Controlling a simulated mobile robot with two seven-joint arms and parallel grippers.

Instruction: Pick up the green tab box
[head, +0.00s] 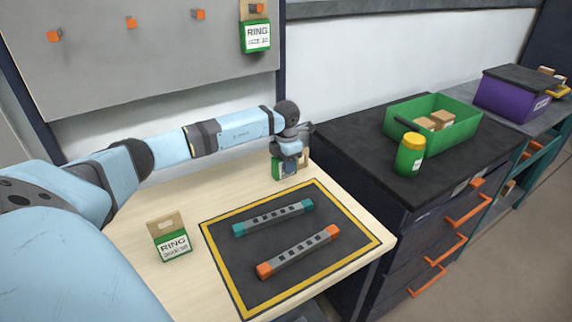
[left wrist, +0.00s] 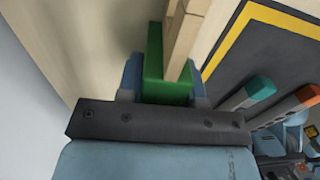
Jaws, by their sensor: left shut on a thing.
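My left gripper (head: 288,170) points down at the back of the wooden table and is shut on a green tab box (head: 277,168) with a tan cardboard tab. In the left wrist view the green box (left wrist: 166,90) sits between the blue fingers, its tan tab (left wrist: 186,35) extending away. The fingers hide part of the box, and I cannot tell whether it touches the table. A second green tab box (head: 173,243), labelled RING, stands upright at the table's left. A third green tab box (head: 256,37) hangs on the board. My right gripper is not in view.
A yellow-edged dark mat (head: 290,248) holds a teal-ended bar (head: 272,218) and an orange-ended bar (head: 298,252). The grey board (head: 150,60) has several orange hooks. On the dark cabinet stand a green bin (head: 465,130) and a yellow-lidded jar (head: 409,158).

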